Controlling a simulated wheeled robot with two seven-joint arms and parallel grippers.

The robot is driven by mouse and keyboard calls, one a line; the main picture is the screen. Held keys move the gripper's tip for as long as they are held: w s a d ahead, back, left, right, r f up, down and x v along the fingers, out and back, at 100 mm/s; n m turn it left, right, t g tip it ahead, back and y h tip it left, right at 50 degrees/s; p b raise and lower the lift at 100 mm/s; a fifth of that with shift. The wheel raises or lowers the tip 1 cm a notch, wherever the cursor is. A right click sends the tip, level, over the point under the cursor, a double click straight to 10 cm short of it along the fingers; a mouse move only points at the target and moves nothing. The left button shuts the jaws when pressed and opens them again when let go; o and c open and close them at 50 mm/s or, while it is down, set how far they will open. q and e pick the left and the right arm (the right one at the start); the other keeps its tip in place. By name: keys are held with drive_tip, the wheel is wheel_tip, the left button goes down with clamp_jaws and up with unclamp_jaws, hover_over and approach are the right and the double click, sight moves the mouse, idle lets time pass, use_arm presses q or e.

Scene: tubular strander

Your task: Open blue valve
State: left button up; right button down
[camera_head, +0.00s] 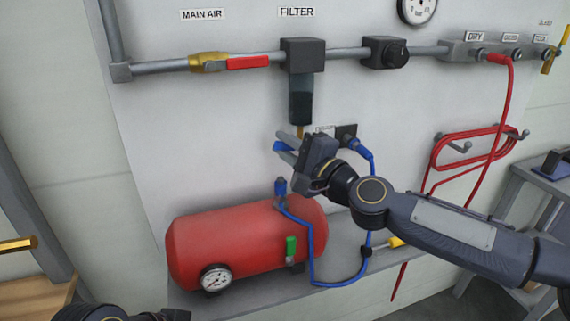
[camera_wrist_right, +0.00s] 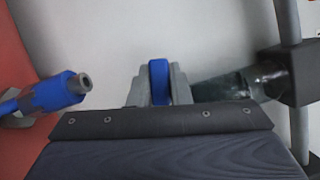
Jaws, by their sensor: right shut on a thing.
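The blue valve handle (camera_head: 279,147) shows at the fingertips of my right gripper (camera_head: 286,143), just below the filter's clear bowl (camera_head: 301,101). In the right wrist view the blue handle (camera_wrist_right: 158,82) stands upright between the two grey fingers of my right gripper (camera_wrist_right: 157,84), which are shut on it. The valve's body behind the handle is hidden by the gripper. A dark part of my left arm shows at the bottom edge of the head view; its gripper jaws are not in view.
A red tank (camera_head: 240,243) with a gauge (camera_head: 215,279) and a green handle (camera_head: 291,247) stands below. A blue hose (camera_head: 312,262) loops near my right arm. A red-handled main air valve (camera_head: 247,62) sits on the upper pipe. A coiled red hose (camera_head: 470,146) hangs right.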

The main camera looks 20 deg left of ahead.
drive_tip(key=m+b, duration=0.1)
drive_tip(key=b, duration=0.1)
drive_tip(key=m+t+b, duration=0.1)
drive_tip(key=m+b, duration=0.1)
drive_tip(key=shift+w+d+r+m+y+b, duration=0.1)
drive_tip(key=shift+d+r+m+y+b, duration=0.05)
drive_tip(key=shift+r+m+y+b, duration=0.2)
drive_tip(key=shift+w+d+r+m+t+b, duration=0.1)
drive_tip(key=shift+r+m+t+b, duration=0.3)
drive_tip(key=shift+m+b, duration=0.2)
drive_tip(key=c, duration=1.3)
unclamp_jaws()
drive_tip(key=shift+c, duration=0.2)
drive_tip(key=shift+r, duration=0.1)
drive_tip(key=shift+d, duration=0.1)
